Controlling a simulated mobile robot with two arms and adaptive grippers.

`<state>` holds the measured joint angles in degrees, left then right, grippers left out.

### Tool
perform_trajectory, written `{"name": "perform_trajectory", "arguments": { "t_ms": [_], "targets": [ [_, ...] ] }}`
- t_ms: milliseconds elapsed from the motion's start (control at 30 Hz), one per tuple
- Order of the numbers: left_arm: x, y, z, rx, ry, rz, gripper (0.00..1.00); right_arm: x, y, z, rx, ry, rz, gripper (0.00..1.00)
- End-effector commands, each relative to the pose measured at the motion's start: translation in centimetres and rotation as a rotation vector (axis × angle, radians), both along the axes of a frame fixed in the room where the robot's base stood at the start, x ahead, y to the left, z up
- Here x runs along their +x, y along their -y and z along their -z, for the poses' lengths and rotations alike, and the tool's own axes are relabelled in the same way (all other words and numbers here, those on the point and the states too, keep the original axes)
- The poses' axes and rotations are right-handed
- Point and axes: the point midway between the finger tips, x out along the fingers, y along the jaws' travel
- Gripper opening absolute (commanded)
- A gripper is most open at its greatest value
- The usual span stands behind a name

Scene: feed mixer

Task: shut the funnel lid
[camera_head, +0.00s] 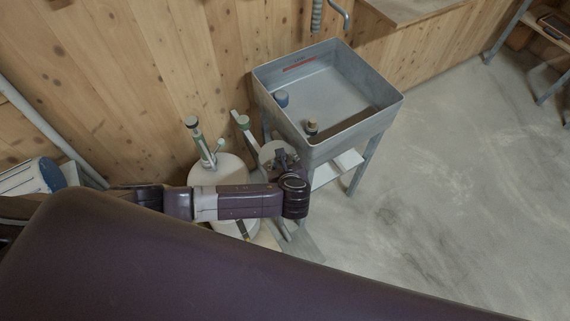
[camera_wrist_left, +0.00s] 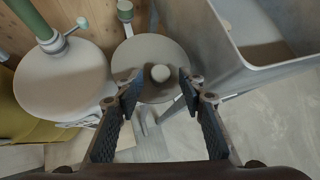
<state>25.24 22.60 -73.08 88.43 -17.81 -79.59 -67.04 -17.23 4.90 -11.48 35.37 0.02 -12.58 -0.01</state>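A small round grey lid (camera_wrist_left: 144,50) with a pale knob (camera_wrist_left: 161,73) lies ahead of my left gripper (camera_wrist_left: 160,88) in the left wrist view. The gripper is open, its two fingers apart on either side of the knob in the picture; I cannot tell whether they touch anything. In the head view the lid (camera_head: 267,150) is partly hidden by my left gripper (camera_head: 284,157), beside the grey metal hopper. A larger round cream lid (camera_wrist_left: 62,80) is to the left; it also shows in the head view (camera_head: 212,172). I cannot tell how the small lid sits on what is below it. My right gripper is not in view.
The grey metal hopper (camera_head: 388,108) on legs stands close to the right of the small lid. Green-and-grey posts (camera_head: 198,138) rise behind the lids, near the wooden wall (camera_head: 200,60). The concrete floor (camera_head: 450,200) at the right is clear.

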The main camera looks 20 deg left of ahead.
Motion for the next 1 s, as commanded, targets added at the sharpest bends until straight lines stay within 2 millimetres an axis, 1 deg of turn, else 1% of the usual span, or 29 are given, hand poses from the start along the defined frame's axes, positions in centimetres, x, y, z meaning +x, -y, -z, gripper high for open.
{"name": "perform_trajectory", "arguments": {
  "t_ms": [167,400,600,767,1000],
  "targets": [
    [-1.4,0.7,-1.3,-0.005,0.0,0.002,0.37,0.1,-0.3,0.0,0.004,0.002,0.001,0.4],
    [-4.9,2.4,-4.7,-0.006,-0.001,0.004,0.37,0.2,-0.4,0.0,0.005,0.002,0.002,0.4],
    [-7.2,3.5,-6.9,-0.006,-0.002,0.004,0.37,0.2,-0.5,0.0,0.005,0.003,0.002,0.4],
    [-8.0,3.8,-7.7,-0.003,-0.002,0.004,0.37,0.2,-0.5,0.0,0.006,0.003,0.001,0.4],
    [-8.2,3.8,-7.8,-0.002,-0.002,0.003,0.37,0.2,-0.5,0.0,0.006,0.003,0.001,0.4]
  ]
}}
